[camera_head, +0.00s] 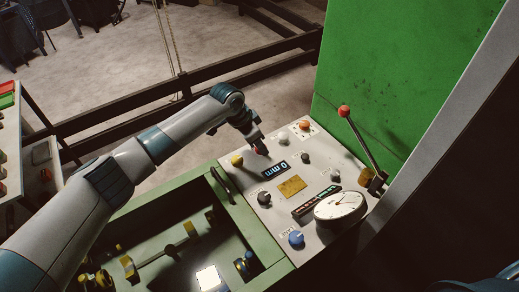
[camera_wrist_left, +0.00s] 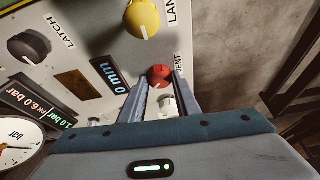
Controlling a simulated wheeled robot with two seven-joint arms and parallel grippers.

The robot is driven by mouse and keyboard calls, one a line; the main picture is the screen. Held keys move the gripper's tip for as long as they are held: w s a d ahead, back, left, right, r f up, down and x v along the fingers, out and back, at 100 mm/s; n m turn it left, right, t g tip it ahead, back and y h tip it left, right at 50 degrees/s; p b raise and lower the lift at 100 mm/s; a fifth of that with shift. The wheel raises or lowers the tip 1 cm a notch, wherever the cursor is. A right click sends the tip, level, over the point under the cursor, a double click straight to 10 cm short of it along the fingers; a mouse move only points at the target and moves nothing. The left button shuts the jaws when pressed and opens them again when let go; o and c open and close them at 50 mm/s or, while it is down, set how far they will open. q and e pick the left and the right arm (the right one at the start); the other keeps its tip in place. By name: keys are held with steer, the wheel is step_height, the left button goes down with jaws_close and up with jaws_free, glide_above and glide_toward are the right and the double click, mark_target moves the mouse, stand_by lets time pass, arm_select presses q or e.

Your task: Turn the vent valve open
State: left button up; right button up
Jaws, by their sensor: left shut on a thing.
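The vent valve is a red knob (camera_wrist_left: 158,73) beside the printed word VENT on the pale control panel (camera_wrist_left: 75,60). In the head view only a bit of red shows at my left fingertips, at the far left part of the panel (camera_head: 238,178). My left gripper (camera_head: 259,147) reaches down to it from above. In the left wrist view my left gripper (camera_wrist_left: 161,84) has one finger on each side of the red knob and is shut on it. The fingers hide part of the knob. My right gripper is out of view.
A yellow knob (camera_wrist_left: 142,18) sits close to the vent knob, and a black LATCH knob (camera_wrist_left: 30,46) is farther left. The panel also carries a blue display (camera_head: 275,170), a round gauge (camera_head: 340,205), a blue knob (camera_head: 296,238) and a red-topped lever (camera_head: 344,111).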

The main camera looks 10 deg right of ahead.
arm_select(q)
steer(key=m+b, duration=0.1)
steer(key=b, duration=0.1)
steer(key=m+g+b, duration=0.1)
steer(key=m+b, duration=0.1)
steer(key=m+g+b, duration=0.1)
steer(key=m+b, duration=0.1)
steer(key=shift+w+f, duration=0.2)
steer(key=shift+f, duration=0.1)
steer(key=shift+r+m+g+b, duration=0.25)
steer(key=shift+m+g+b, duration=0.35)
steer(key=shift+m+b, duration=0.95)
steer(key=o, duration=1)
steer(key=shift+w+r, duration=0.1)
steer(key=shift+r, duration=0.05)
